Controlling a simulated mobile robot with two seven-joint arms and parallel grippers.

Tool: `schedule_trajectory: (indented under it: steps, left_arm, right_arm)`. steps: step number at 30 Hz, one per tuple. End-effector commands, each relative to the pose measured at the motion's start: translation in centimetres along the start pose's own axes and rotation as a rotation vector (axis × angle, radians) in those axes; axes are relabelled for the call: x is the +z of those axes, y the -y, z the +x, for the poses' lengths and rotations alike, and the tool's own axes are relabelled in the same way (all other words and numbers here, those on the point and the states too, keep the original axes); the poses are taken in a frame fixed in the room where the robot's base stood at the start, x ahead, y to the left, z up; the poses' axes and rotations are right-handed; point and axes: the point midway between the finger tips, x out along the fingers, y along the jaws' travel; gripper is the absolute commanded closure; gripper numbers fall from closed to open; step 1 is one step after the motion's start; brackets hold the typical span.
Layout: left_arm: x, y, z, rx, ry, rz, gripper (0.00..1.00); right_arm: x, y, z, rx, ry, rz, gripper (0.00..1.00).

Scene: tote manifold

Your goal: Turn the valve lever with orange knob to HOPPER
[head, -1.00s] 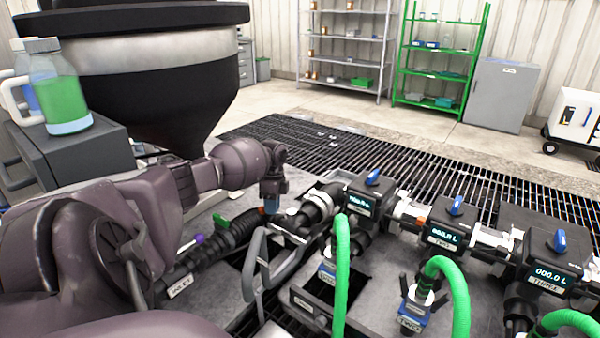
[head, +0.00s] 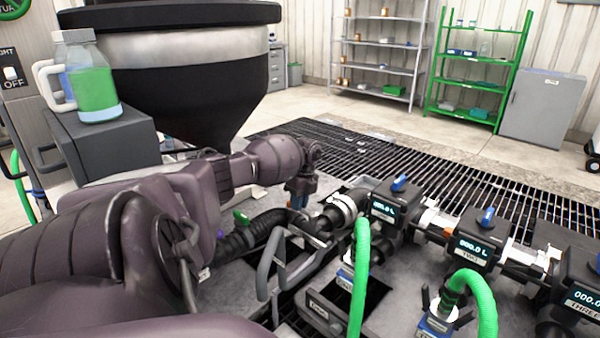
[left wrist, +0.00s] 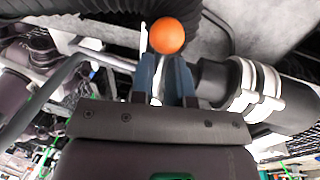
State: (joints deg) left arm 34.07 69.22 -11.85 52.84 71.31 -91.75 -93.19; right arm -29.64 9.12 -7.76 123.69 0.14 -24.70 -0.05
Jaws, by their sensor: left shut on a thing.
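The orange knob (left wrist: 168,36) shows at the tips of my left gripper's blue fingers (left wrist: 167,75) in the left wrist view. The fingers are close together and shut on the valve lever at this knob; the lever itself is mostly hidden by them. In the head view my left gripper (head: 299,200) points down at the near end of the manifold, beside the black ribbed hose (head: 262,228). The knob is hard to make out there. I cannot read a HOPPER mark. My right gripper is not in view.
A large black hopper (head: 180,100) stands behind my left arm. Grey tubular handles (head: 268,265) and a green hose (head: 361,280) stand close to the gripper. Metering blocks with blue levers (head: 400,184) run to the right. A jug of green liquid (head: 95,88) stands at left.

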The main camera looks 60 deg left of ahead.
Motion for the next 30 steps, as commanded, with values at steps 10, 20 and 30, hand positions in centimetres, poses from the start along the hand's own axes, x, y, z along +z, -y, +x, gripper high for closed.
schedule_trajectory:
  steps: [10, 20, 30]
  left_arm:
    - [0.9, -0.3, 0.0, 0.004, 0.020, -0.005, 0.70]
    - [0.4, -0.1, -0.1, 0.000, 0.011, -0.002, 0.59]
    - [0.4, -0.1, -4.2, -0.008, 0.010, -0.003, 0.59]
  right_arm:
    - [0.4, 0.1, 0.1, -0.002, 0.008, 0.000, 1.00]
    - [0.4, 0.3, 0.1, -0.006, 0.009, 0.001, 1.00]
    - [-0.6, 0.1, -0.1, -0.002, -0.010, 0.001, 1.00]
